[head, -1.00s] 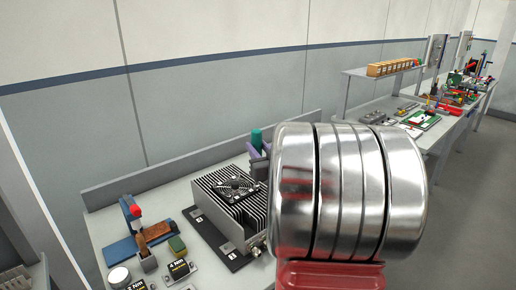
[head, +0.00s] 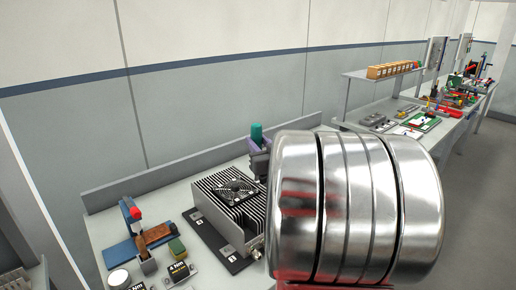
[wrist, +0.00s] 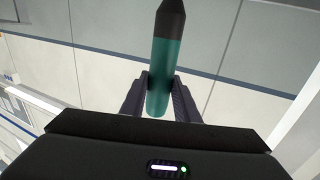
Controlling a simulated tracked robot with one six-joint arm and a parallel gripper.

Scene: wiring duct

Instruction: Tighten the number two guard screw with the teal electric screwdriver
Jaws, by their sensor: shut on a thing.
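The teal electric screwdriver (wrist: 159,70) is clamped between the two dark fingers of my gripper (wrist: 160,84) in the wrist view. Its dark end points toward the top of that picture. In the head view the screwdriver's teal end (head: 256,132) sticks up above my purple-grey gripper (head: 259,147), behind the finned block. The black round fan guard (head: 235,189) sits on top of the finned grey heatsink (head: 212,200). The guard screws are too small to tell apart, so I cannot pick out number two. My arm hides the heatsink's right side.
The heatsink stands on a dark plate (head: 207,232) with white labels. A blue stand (head: 125,248), a brown-topped holder (head: 148,262), a green-topped block (head: 176,247) and 4 Nm box (head: 180,271) are left. A cluttered bench (head: 375,103) stands back right.

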